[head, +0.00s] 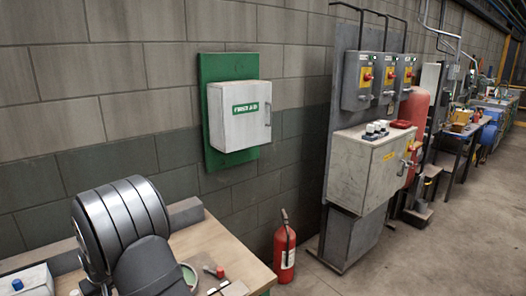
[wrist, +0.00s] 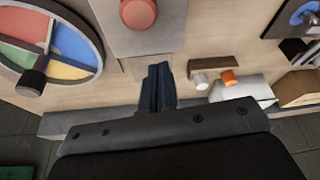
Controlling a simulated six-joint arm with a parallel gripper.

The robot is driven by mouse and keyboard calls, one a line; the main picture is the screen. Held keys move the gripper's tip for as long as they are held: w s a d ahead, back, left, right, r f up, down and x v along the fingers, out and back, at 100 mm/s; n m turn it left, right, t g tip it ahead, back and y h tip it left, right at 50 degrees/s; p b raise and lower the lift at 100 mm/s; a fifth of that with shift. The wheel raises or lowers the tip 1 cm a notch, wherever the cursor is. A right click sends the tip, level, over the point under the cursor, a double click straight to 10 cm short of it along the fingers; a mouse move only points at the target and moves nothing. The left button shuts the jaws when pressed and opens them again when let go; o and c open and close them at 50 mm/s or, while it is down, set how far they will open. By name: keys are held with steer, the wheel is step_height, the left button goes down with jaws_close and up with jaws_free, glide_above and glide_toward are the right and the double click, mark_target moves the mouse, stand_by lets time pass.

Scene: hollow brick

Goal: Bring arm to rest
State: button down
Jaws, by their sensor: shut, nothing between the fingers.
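My gripper (wrist: 157,88) shows in the wrist view as two dark fingers pressed together, with nothing between them. The fingers are over the wooden table (wrist: 120,95), below a grey plate with a round red button (wrist: 138,13). In the head view my dark, banded arm stands large over the left part of the wooden table (head: 215,238). The gripper's fingers cannot be made out in the head view.
A disc with coloured sectors (wrist: 75,45) lies left of the fingers. A small rack with a white and an orange knob (wrist: 229,77) lies to the right. In the head view, a first aid box (head: 240,115) hangs on the wall and a fire extinguisher (head: 285,250) stands beside the table.

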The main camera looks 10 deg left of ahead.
steer(key=v, duration=0.9)
steer(key=x, duration=0.9)
steer(key=shift+f, duration=0.1)
steer(key=shift+s+d+f, duration=0.1)
steer(key=shift+f, duration=0.25)
steer(key=s+d, duration=0.2)
steer(key=d, duration=0.1)
steer(key=w+a, duration=0.8)
steer(key=shift+a+f, duration=0.1)
steer(key=shift+a, duration=0.25)
steer(key=shift+w+a+r, duration=0.3)
steer(key=shift+a+r, duration=0.15)
steer(key=shift+r, duration=0.2)
steer(key=d+v, duration=0.2)
steer(key=v, duration=1.1)
steer(key=shift+d+f+m, duration=0.15)
steer(key=shift+f+m, duration=0.15)
steer(key=shift+f, duration=0.1)
